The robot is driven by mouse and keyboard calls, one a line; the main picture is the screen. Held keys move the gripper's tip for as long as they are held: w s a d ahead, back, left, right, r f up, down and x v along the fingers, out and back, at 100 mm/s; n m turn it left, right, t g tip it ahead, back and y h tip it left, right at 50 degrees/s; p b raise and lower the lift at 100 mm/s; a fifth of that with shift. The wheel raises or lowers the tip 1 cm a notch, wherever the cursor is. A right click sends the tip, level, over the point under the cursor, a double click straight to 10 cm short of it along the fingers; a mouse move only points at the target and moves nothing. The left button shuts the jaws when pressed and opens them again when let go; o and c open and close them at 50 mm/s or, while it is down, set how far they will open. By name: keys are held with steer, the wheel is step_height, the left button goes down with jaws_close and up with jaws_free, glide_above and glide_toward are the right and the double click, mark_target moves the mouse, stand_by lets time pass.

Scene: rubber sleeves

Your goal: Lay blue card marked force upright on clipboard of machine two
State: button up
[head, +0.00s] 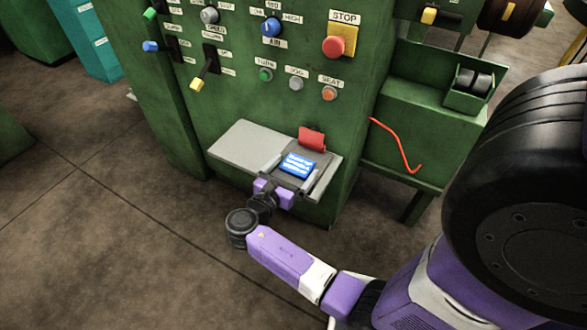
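The blue card (298,165) with white lettering shows over the grey clipboard (323,160), whose red clip (312,138) is at its far edge. The lettering is too small to read, and its lines run slightly tilted across the card. My gripper (279,184) is at the near edge of the card, with purple parts on both sides. The fingertips are not clear, so I cannot tell whether they hold the card. I also cannot tell whether the card touches the clipboard or is just above it.
The clipboard is on a pale grey shelf (238,144) on the green machine (240,100); the shelf's left part is bare. Above are levers, labelled buttons and a red stop button (334,47). A red bent rod (398,146) sticks out at right. The floor at left is clear.

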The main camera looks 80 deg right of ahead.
steer(key=shift+r, duration=0.1)
steer(key=shift+w+a+r, duration=0.1)
steer(key=shift+a, duration=0.2)
steer(key=p+v, duration=0.3)
steer(key=v, duration=0.7)
steer(key=s+a+f+t+y, duration=0.4)
steer(key=a+f+t+y, duration=0.25)
steer(key=a+f, duration=0.45)
steer(key=s+a+m+t+y, duration=0.4)
steer(key=a+y, duration=0.1)
steer(key=a, duration=0.3)
steer(key=s+a+r+m+t+y, duration=0.1)
steer(key=s+a+r+m+t, duration=0.1)
steer(key=r, duration=0.6)
steer(key=s+a+r+m+t+y, duration=0.1)
steer(key=a+r+m+t+y, duration=0.1)
steer(key=r+m, duration=0.3)
steer(key=s+a+r+m+t+y, duration=0.1)
steer(key=r+m+t, duration=0.3)
steer(key=r, duration=0.8)
steer(key=shift+s+a, duration=0.7)
steer(key=shift+s, duration=0.1)
